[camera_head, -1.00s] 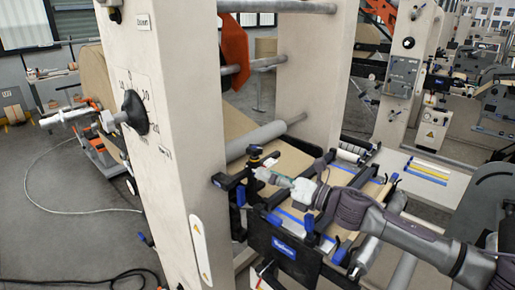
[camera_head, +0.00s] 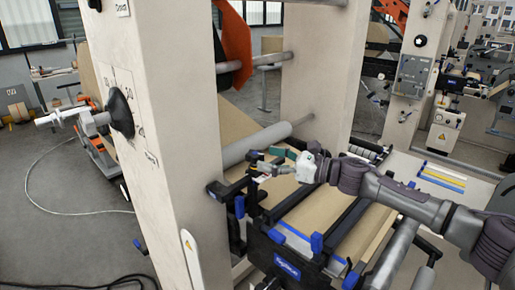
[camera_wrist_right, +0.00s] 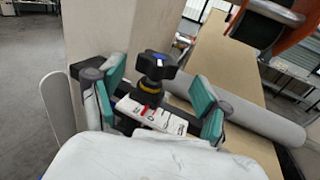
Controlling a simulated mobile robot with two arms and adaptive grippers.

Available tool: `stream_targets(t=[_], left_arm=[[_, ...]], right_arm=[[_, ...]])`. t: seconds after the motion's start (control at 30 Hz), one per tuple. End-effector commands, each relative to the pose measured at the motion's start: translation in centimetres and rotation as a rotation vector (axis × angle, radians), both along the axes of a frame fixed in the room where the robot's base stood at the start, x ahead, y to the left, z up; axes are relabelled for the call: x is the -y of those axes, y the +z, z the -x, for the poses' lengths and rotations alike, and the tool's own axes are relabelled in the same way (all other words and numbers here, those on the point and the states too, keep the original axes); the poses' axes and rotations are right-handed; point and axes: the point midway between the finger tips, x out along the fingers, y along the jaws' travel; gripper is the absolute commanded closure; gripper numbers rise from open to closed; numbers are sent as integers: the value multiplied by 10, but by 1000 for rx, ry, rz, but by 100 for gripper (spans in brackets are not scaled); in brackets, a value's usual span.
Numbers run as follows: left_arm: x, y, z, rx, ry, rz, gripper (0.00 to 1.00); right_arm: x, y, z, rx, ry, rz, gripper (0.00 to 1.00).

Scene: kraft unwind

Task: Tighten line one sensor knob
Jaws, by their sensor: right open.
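The sensor knob (camera_wrist_right: 155,66) is black, with a blue and white mark on top, and stands on a dark collar in the right wrist view. A white labelled sensor block (camera_wrist_right: 150,115) lies just below it. My right gripper (camera_wrist_right: 157,97) is open, with one teal-padded finger on each side of the knob. Gaps show between pads and knob. In the head view, my right gripper (camera_head: 270,163) is at the frame's near-left corner, by the small dark knob (camera_head: 254,156). My left gripper is not in view.
A cream upright (camera_head: 185,130) with a dial (camera_head: 121,112) stands left of the gripper. A grey roller (camera_head: 255,143) lies behind the knob. Brown kraft web (camera_head: 325,215) runs below my right arm over a black frame with blue clamps.

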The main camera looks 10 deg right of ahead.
Motion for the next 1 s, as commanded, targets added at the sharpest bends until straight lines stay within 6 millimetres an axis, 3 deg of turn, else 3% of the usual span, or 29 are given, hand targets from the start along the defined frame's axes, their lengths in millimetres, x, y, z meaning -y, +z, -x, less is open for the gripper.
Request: stream_targets(t=[0.2, 0.6, 1.0], left_arm=[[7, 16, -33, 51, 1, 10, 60], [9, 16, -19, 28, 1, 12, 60], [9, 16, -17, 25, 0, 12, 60]], right_arm=[[-25, 2, -17, -1, 1, -2, 24], [-30, 0, -22, -1, 0, -1, 24], [-30, 0, -21, -1, 1, -1, 85]])
